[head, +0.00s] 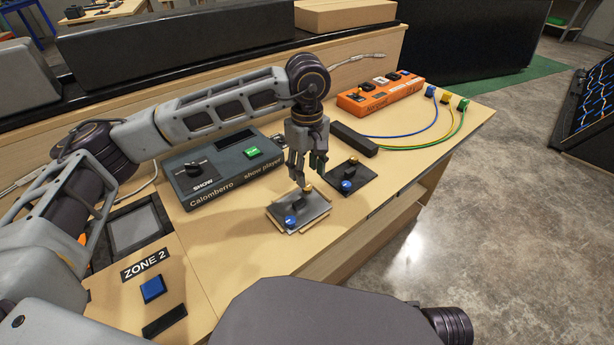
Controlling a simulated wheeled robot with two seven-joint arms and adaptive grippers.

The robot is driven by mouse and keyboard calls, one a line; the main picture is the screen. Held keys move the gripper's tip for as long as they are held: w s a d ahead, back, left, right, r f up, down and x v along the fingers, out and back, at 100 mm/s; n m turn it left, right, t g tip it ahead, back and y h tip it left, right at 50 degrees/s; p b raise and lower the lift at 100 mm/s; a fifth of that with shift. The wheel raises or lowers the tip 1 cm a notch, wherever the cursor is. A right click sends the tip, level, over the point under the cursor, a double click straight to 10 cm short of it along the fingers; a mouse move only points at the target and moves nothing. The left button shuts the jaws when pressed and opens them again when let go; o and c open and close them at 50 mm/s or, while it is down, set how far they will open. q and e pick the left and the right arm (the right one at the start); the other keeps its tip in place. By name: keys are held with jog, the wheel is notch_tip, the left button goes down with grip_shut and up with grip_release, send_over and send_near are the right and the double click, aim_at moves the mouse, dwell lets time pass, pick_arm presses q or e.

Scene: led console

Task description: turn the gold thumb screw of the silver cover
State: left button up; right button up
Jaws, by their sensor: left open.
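The silver cover (316,206) is a flat plate on the wooden console top, with a blue screw (291,222) at its near corner and a dark handle in its middle. Its gold thumb screw (307,188) shows at the far side, partly hidden by my gripper. My left gripper (303,178) points down, open, with its fingertips right at or just above the gold screw; I cannot tell whether they touch it. My right gripper is not in view.
A black cover (362,176) with its own gold and blue screws lies just right of the silver one. The grey show player box (215,175) stands left. An orange box (380,95) with cables is at the back right. The console's front edge is close.

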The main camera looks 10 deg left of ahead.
pick_arm(q)
jog(key=shift+w+a+r, duration=0.1)
jog(key=shift+a+r, duration=0.05)
jog(key=shift+r, duration=1.75)
